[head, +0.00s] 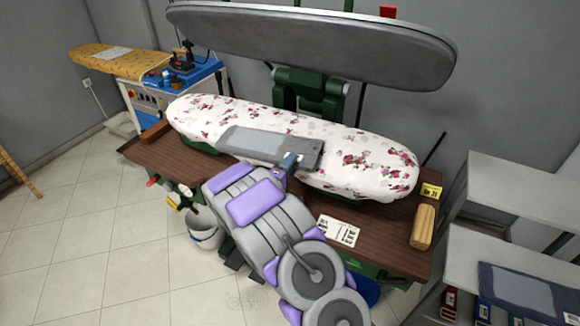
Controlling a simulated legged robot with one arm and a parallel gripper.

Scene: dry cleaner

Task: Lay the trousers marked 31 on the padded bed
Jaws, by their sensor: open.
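The padded bed (345,150) is a long board with a white floral cover on the press. A folded grey garment, apparently the trousers (250,141), lies flat across the middle of the bed, its near edge toward my arm. No number can be read on it. My gripper (290,160) is open at the near right part of the grey garment. Its fingertips are small and partly hidden, so I cannot tell whether they touch the cloth. A yellow tag (431,190) with blurred print, possibly 31, is on the right of the brown table.
The grey upper press plate (320,45) is raised above the bed. The brown table (150,153) holds a white printed card (339,230) and a wooden block (423,226). Folded dark blue cloth (515,290) lies on the right shelf. A bucket (205,230) stands left of my arm.

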